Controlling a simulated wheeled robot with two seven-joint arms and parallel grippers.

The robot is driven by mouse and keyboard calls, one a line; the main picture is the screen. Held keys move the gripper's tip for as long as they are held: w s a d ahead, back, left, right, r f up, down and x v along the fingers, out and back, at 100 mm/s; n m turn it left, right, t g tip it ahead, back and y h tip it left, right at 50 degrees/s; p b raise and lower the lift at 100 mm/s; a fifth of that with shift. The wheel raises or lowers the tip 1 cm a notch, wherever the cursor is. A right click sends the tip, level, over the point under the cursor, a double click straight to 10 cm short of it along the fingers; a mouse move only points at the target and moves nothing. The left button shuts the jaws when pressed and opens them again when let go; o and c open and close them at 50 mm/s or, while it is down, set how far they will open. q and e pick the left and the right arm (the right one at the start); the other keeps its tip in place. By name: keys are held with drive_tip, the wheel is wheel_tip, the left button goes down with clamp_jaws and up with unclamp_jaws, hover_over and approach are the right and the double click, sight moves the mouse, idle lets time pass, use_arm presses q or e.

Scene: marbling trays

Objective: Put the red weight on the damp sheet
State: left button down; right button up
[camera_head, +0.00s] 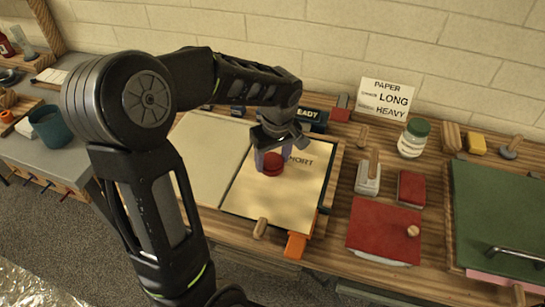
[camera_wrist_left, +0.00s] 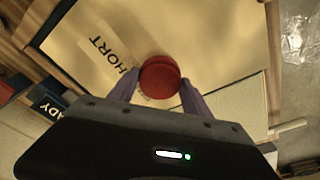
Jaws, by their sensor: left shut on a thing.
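My left gripper (camera_head: 272,158) reaches down over the board and is shut on the red weight (camera_head: 273,168), a round red piece. In the left wrist view the red weight (camera_wrist_left: 160,72) sits between the two purple fingers of my left gripper (camera_wrist_left: 160,90). Below it is a cream-tan sheet (camera_head: 265,208), marked "SHORT" near its upper right, which also shows in the left wrist view (camera_wrist_left: 215,35). I cannot tell whether the weight touches the sheet. My right gripper is not in view.
A paler sheet (camera_head: 203,150) lies left of the tan one. An orange clamp (camera_head: 295,245) and a wooden peg (camera_head: 260,228) are at the front edge. Right stand a red pad (camera_head: 375,228), a green board (camera_head: 500,215) and a green-lidded jar (camera_head: 412,140). A "LONG HEAVY" card (camera_head: 386,100) stands behind.

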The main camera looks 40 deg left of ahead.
sight(276, 165)
use_arm(q)
drive_tip(key=shift+c, duration=2.4)
unclamp_jaws()
drive_tip(key=shift+f, duration=0.1)
wheel_tip(276, 165, up, 12)
drive_tip(key=d+b, duration=0.1)
drive_tip(key=shift+s+d, duration=0.35)
drive_tip(key=shift+s, duration=0.05)
